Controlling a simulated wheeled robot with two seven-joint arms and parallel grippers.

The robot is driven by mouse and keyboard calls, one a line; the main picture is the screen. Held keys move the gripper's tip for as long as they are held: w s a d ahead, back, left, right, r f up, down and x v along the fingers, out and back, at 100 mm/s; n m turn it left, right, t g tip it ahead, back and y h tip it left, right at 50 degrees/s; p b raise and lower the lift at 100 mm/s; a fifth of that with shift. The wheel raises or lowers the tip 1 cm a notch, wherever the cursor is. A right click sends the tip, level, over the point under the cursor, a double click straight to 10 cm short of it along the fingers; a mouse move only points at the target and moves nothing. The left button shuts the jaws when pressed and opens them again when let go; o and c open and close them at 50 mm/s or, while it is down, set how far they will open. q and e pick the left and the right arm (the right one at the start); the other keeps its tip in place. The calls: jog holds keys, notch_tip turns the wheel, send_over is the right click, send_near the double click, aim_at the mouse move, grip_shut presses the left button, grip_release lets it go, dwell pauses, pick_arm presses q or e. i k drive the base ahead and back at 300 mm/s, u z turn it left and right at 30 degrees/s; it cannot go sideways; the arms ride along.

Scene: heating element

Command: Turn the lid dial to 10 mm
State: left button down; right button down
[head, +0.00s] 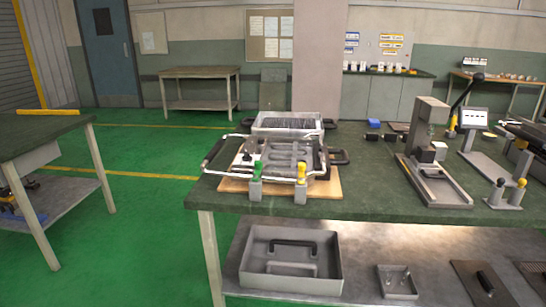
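A metal appliance (285,160) with grey looped tubes and a silver tubular frame sits on a wooden board (335,187) at the left of the green-topped workbench. Black handles stick out at its sides. I cannot make out a lid dial or a 10 mm mark on it at this size. Neither of my grippers is in view.
A green-handled holder (256,181) and a yellow-handled holder (300,183) stand before the appliance. A lever press (432,160) stands to the right. The lower shelf holds a grey box (332,268). Green floor (130,225) is open at left, beside another table (40,133).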

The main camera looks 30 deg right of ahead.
aim_at(247, 157)
jog(key=z, duration=2.5)
jog(key=i, duration=1.65)
jog(key=u, duration=1.4)
